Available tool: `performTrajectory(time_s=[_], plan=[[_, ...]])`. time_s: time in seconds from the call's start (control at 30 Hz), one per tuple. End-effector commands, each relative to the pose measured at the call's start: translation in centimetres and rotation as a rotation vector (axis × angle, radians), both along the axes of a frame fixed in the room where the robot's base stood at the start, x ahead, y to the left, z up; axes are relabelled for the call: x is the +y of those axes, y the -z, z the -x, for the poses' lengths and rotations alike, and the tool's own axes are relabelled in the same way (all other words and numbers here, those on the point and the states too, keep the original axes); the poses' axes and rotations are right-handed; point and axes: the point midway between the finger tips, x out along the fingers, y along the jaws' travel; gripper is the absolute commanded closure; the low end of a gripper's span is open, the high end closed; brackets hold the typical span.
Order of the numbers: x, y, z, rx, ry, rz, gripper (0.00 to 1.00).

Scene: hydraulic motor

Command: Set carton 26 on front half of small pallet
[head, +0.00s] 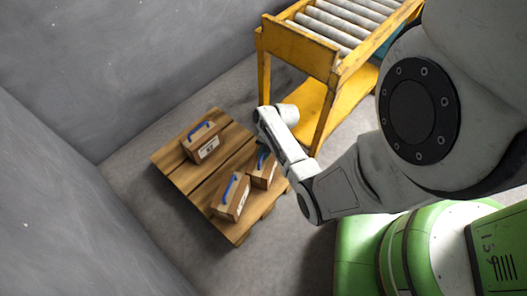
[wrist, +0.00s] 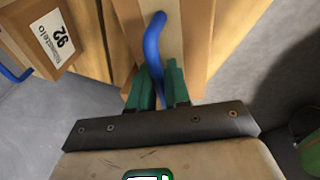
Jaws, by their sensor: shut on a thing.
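My gripper (head: 262,150) reaches down to a brown carton (head: 262,172) at the right side of the small wooden pallet (head: 178,176). In the wrist view the green fingers (wrist: 157,82) are shut on the blue handle of this held carton (wrist: 200,38). I cannot read its label, or tell whether it rests on the pallet or hangs just above. A second carton (head: 231,197) with a blue handle stands close beside it on the pallet. In the wrist view its label (wrist: 54,38) looks like 92, or 26 upside down. A third carton (head: 201,143) stands toward the pallet's far left.
A yellow roller stand (head: 300,52) with grey rollers stands behind and right of the pallet. Grey walls (head: 60,70) close off the left and back. Bare pallet boards show between the third carton and the other two. Grey floor lies around the pallet.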

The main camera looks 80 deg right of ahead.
Motion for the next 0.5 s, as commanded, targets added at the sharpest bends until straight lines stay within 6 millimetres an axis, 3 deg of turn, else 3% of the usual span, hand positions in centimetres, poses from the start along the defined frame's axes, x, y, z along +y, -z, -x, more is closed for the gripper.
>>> performTrajectory(time_s=[0.2,0.23,0.5], plan=[[-0.20,0.01,-0.11,-0.002,0.001,0.004,1.00],[0.00,0.22,0.00,0.000,0.000,0.000,0.82],[0.01,0.16,0.00,0.000,0.000,0.000,0.57]])
